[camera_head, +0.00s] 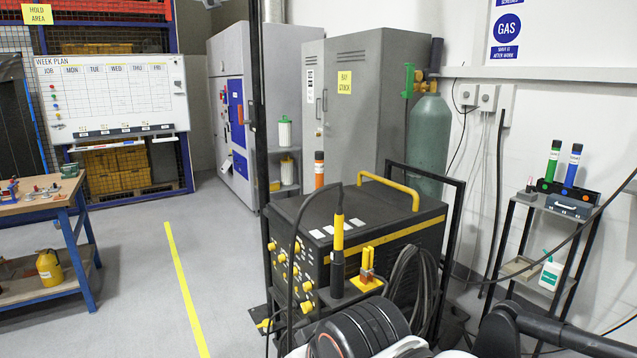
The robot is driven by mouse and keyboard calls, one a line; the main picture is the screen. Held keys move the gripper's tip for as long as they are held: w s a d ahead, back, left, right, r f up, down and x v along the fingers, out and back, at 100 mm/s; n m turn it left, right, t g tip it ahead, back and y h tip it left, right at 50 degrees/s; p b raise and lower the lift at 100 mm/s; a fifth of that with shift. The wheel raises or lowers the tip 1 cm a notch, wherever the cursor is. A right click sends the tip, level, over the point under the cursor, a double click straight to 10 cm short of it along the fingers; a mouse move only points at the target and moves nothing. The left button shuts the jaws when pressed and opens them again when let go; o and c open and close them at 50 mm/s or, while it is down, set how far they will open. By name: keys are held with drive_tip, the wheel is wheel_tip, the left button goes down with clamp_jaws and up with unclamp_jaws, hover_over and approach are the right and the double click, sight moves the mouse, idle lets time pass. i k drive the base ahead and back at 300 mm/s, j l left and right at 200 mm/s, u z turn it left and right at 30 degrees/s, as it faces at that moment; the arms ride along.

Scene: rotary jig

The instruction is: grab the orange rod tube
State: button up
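My gripper cannot be made out. Dark rounded parts at the bottom of the view look like my own arm, and no fingertips show there.
A yellow-and-black torch (338,243) with a cable stands at the machine's front. A yellow handle (388,189) rises from its top. Green (553,160) and blue (573,166) tubes stand on a shelf at right. A workbench (38,205) is at left. Floor between is clear.

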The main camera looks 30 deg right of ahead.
sight(318, 154)
drive_tip(key=i, duration=1.35)
drive_tip(key=i+j, duration=0.1)
drive_tip(key=i, duration=1.2)
drive_tip(key=z, duration=0.45)
drive_tip(key=i+z, duration=0.1)
drive_tip(key=z, duration=0.8)
drive_tip(key=i+j+z, duration=0.1)
drive_tip(key=z, duration=0.35)
drive_tip(key=j+z, duration=0.1)
drive_tip(key=z, duration=0.35)
